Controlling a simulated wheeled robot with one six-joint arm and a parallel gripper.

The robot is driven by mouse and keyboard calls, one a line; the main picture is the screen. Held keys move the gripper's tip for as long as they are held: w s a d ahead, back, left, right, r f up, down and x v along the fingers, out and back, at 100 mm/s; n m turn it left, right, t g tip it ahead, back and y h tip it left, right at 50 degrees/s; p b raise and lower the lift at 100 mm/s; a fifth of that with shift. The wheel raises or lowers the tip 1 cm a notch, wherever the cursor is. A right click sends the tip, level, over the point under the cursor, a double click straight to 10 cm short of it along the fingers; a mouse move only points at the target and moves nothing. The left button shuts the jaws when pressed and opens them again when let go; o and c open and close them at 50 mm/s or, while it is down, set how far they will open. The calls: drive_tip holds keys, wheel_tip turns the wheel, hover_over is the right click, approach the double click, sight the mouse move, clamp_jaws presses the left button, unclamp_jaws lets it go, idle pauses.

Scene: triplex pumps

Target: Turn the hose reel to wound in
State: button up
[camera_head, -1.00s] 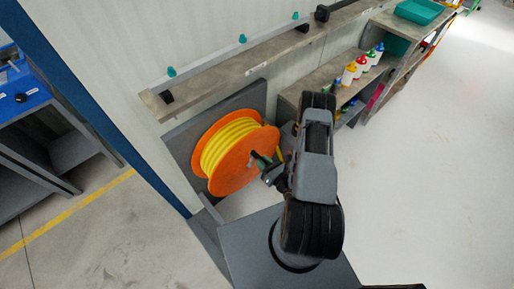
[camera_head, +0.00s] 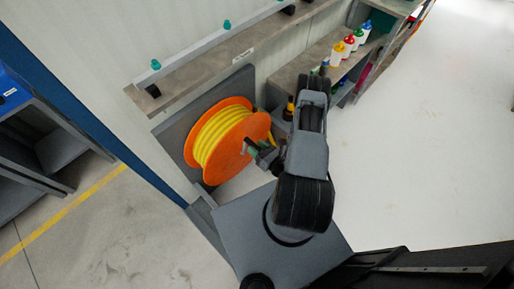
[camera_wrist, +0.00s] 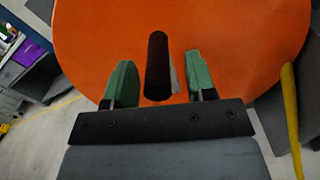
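The hose reel (camera_head: 236,148) has orange side discs and yellow hose wound on its drum. It stands at a grey panel by the wall. In the wrist view its orange disc (camera_wrist: 225,38) fills the upper part. A black crank handle (camera_wrist: 158,66) sticks out from the disc toward the camera. My gripper (camera_wrist: 160,82) is open, with one green-padded finger on each side of the handle and visible gaps to both. In the head view my gripper (camera_head: 254,146) is at the disc's right side, partly hidden by my wrist.
A wooden ledge (camera_head: 190,70) with a grey rail and teal knobs runs above the reel. Shelves (camera_head: 325,52) with several coloured bottles stand to the right. A blue post edge (camera_head: 100,125) is at left. The floor at right (camera_head: 420,150) is clear.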

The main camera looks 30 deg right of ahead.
drive_tip(key=shift+s, duration=0.1)
drive_tip(key=b+v, duration=0.1)
drive_tip(key=v, duration=1.2)
drive_tip(key=shift+s+d, duration=0.15)
drive_tip(key=shift+s, duration=0.15)
idle(0.3)
